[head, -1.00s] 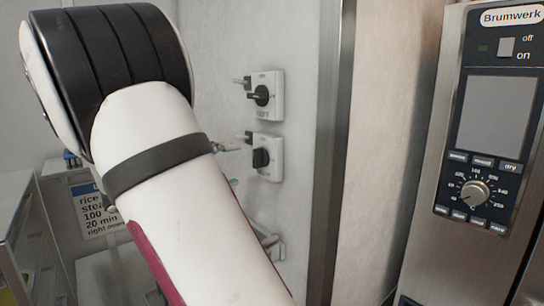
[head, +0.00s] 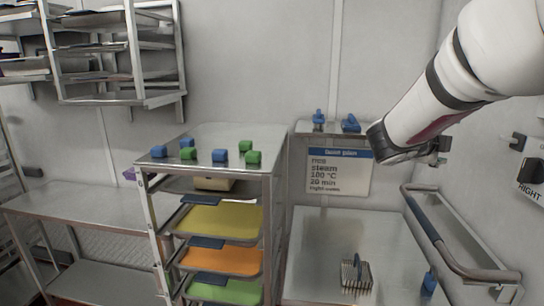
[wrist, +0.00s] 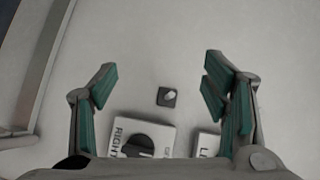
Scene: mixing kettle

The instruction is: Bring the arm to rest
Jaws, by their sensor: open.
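My arm (head: 445,90) reaches in from the upper right of the head view, with a white link sloping down to a dark joint. My gripper (wrist: 160,88) shows in the wrist view with its green-padded fingers wide apart and nothing between them. Beyond the fingers is a pale wall with a rotary switch marked RIGHT (wrist: 142,140) and part of a second switch plate (wrist: 208,143). The gripper looks apart from both switches, but the gap is hard to judge. The RIGHT switch also shows at the right edge of the head view (head: 533,178).
A rack (head: 265,190) with coloured trays stands left of centre, with blue and green cubes on top. A steel table (head: 320,240) holds a slatted block. A handrail (head: 440,245) runs along the right. A sign (head: 338,173) hangs behind. Wall shelves are upper left.

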